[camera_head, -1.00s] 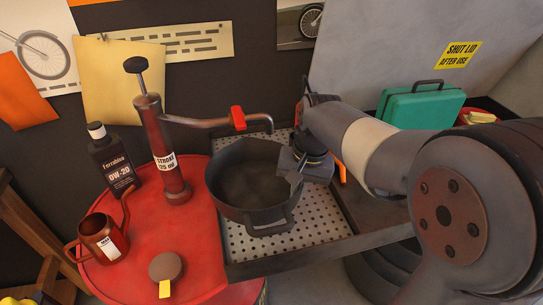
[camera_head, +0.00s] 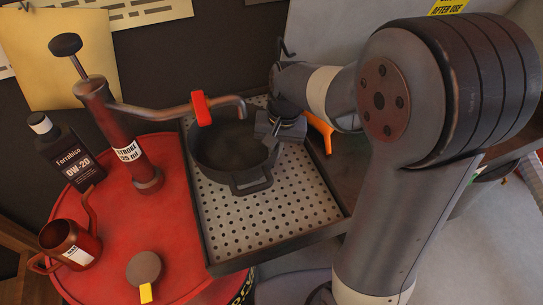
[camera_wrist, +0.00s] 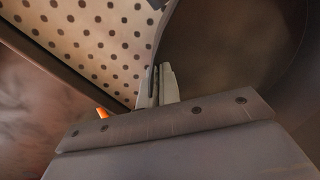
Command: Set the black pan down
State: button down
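The black pan (camera_head: 232,140) is upright over the back left part of the perforated metal tray (camera_head: 280,205), with its front handle facing me. I cannot tell for sure whether its bottom touches the tray. My gripper (camera_head: 276,138) is at the pan's right side. In the wrist view, my gripper (camera_wrist: 157,85) has its two fingers close together at the rim of the pan (camera_wrist: 225,45), and they look shut on it. The tray's holes (camera_wrist: 90,40) show beside the pan there.
The red pump (camera_head: 125,140) stands on the red drum top (camera_head: 185,240), its spout (camera_head: 228,101) reaching over the pan's back. An oil bottle (camera_head: 68,150), a copper jug (camera_head: 72,242) and a tape measure (camera_head: 144,268) are left. An orange object (camera_head: 321,130) is right of my gripper. The tray's front is bare.

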jog(key=shift+f, duration=2.1)
jog(key=shift+f, duration=0.1)
jog(key=c, duration=1.6)
grip_release()
jog(key=shift+c, duration=0.2)
notch_tip(320, 180, up, 12)
jog(key=d, duration=0.1)
jog(key=shift+s+d, duration=0.15)
jog(key=shift+d, duration=0.15)
